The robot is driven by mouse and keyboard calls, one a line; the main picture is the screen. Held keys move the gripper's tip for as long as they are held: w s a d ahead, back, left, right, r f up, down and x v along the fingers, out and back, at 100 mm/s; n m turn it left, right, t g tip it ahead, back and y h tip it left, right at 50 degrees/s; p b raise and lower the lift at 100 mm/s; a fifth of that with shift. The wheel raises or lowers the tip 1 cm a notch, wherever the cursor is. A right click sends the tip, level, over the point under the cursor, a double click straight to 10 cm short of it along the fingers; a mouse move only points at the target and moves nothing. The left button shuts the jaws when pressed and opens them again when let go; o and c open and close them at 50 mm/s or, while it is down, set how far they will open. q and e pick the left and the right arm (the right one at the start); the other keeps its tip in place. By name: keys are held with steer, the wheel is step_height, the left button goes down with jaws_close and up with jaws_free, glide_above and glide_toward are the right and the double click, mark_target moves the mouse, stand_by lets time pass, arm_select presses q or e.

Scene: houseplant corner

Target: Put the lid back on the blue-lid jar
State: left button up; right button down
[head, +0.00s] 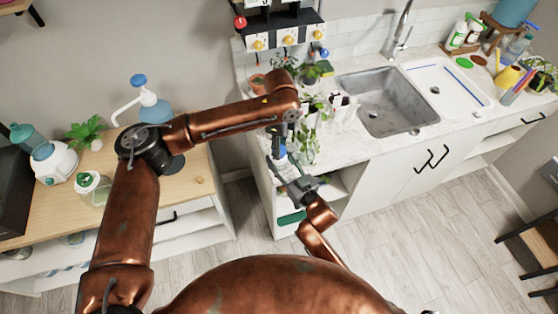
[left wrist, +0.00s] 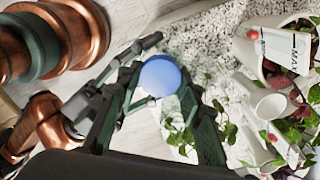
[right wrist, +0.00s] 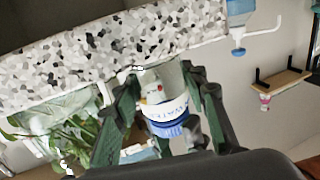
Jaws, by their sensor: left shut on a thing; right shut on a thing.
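My left gripper (head: 278,137) comes down from above near the counter's front left corner. In the left wrist view the round blue lid (left wrist: 160,76) sits between its fingers, top face to the camera. My right gripper (head: 287,172) is just below it, shut on the jar. In the right wrist view the jar (right wrist: 163,88), pale with blue lettering, is between the fingers, and a blue band (right wrist: 168,130) shows at its end. The lid and jar are close together and roughly in line. I cannot tell whether the lid is seated. The fingers hide part of both.
The speckled counter (head: 350,148) carries leafy plants (head: 308,145) and white pots (left wrist: 275,105) close beside the grippers. The sink (head: 385,100) is behind right. A wooden-topped cabinet (head: 190,185) with a blue pump bottle (head: 153,108) stands left. The floor in front is clear.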

arm_select(q)
steer(key=o, duration=1.4)
steer(key=shift+c, duration=0.2)
steer(key=shift+r, duration=0.1)
step_height(320, 180, up, 12)
arm_select(e)
steer(key=c, duration=1.1)
jaws_free()
